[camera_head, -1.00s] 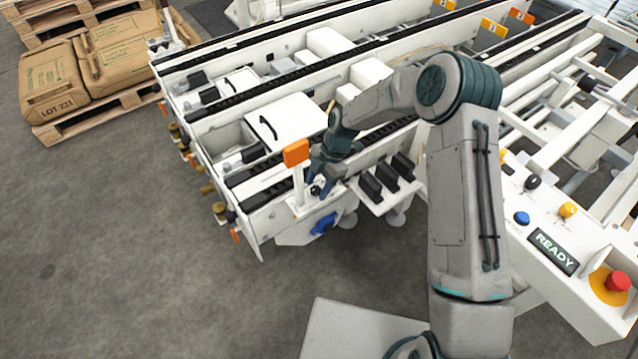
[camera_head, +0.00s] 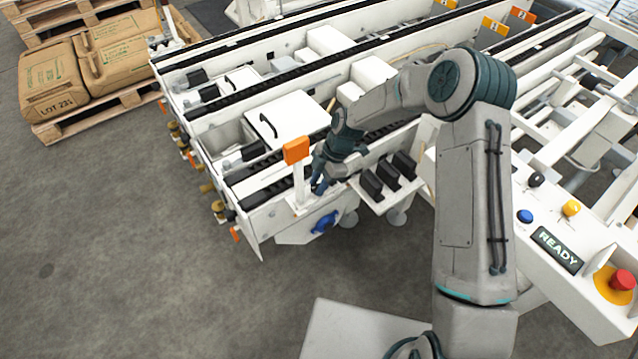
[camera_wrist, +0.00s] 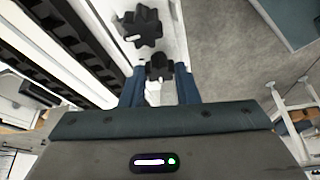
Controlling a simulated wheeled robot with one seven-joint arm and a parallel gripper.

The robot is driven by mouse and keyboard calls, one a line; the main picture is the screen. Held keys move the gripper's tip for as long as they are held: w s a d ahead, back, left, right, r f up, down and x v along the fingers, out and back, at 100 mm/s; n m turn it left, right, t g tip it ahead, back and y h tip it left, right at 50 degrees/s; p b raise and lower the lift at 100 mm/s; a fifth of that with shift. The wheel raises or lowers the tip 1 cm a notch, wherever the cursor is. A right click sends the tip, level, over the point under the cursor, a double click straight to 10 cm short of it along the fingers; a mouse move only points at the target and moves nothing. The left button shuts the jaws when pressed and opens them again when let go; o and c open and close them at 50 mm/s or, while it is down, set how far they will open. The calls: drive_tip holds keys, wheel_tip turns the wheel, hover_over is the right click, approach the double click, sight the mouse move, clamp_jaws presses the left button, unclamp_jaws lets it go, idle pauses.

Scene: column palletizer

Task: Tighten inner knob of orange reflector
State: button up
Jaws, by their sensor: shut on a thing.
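The orange reflector (camera_head: 296,151) stands upright on a white post (camera_head: 299,185) at the near end of the conveyor frame. My gripper (camera_head: 318,186) is just right of the post, pointing down at its bracket. In the wrist view, the two blue fingers of my gripper (camera_wrist: 159,78) are on either side of a small black knob (camera_wrist: 158,66) and shut on it. A larger black lobed knob (camera_wrist: 143,27) lies just beyond, apart from the fingers. In the head view my gripper hides the knobs.
A blue handle (camera_head: 324,223) sits on the frame below the reflector. Black blocks (camera_head: 385,175) stand on a white plate to the right. A control panel (camera_head: 560,250) with buttons is at the right. Open floor (camera_head: 120,260) lies to the left.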

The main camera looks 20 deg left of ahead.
drive_tip(key=m+b, duration=0.1)
drive_tip(key=m+t+b, duration=0.1)
drive_tip(key=m, duration=0.1)
drive_tip(key=shift+s+d+f+m+y, duration=0.1)
drive_tip(key=shift+s+d+m+y, duration=0.05)
drive_tip(key=shift+m+y, duration=0.15)
drive_tip(key=m+t+b, duration=0.1)
drive_tip(key=m+b, duration=0.1)
drive_tip(key=m, duration=0.1)
drive_tip(key=shift+s+m+t, duration=0.15)
drive_tip(key=shift+m+t, duration=0.15)
drive_tip(key=m+b, duration=0.1)
drive_tip(key=m, duration=0.1)
drive_tip(key=m+t+b, duration=0.1)
drive_tip(key=m, duration=0.1)
drive_tip(key=shift+s+t, duration=0.2)
drive_tip(key=shift+t, duration=0.1)
drive_tip(key=shift+s+m+t+b, duration=0.1)
drive_tip(key=shift+m+t+b, duration=0.45)
drive_tip(key=shift+m, duration=0.75)
drive_tip(key=o, duration=1)
drive_tip(key=shift+r, duration=0.25)
